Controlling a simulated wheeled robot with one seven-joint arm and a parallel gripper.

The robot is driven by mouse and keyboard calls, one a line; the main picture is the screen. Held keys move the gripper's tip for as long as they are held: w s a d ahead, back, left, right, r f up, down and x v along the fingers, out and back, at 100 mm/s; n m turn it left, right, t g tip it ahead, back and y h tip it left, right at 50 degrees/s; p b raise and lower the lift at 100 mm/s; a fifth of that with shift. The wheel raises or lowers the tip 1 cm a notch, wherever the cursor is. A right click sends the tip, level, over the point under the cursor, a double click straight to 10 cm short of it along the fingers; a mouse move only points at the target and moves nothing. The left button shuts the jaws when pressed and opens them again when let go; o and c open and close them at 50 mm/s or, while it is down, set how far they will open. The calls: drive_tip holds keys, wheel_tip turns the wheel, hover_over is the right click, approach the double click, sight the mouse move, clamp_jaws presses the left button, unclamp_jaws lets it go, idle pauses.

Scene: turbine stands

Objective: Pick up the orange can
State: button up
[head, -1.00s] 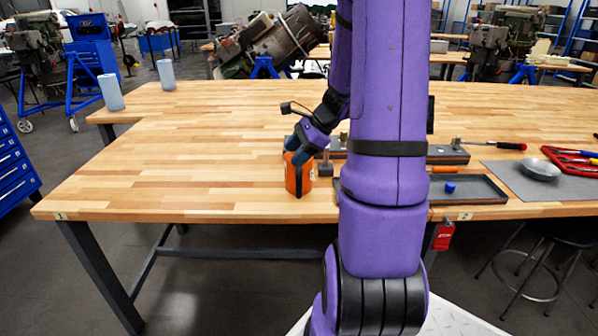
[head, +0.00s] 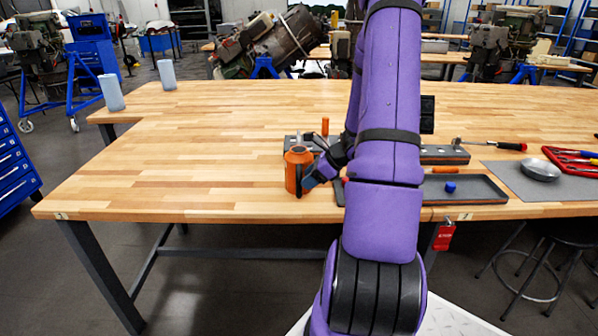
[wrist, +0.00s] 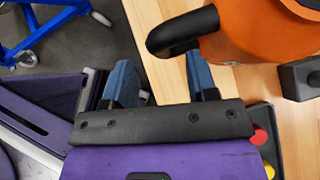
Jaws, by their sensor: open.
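The orange can (head: 297,172) stands upright on the wooden bench near its front edge, left of my arm in the head view. My gripper (head: 316,180) is low beside the can's right side. In the wrist view the can (wrist: 265,35) fills the upper right, and its black curved handle (wrist: 180,32) reaches left across the front of the fingertips. My gripper (wrist: 160,62) is open with two blue fingers. The right finger is close to the handle and can body; I cannot tell whether it touches. Nothing is held.
A dark tray (head: 482,191) with a blue cap (head: 450,187) lies right of my arm. A grey mat with a metal bowl (head: 540,171) and a red tool tray are farther right. Two blue-grey cylinders (head: 111,92) stand far left. The bench left of the can is clear.

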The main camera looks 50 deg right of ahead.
sight(299, 196)
drive_tip(key=x, duration=0.5)
drive_tip(key=shift+c, duration=0.3)
clamp_jaws()
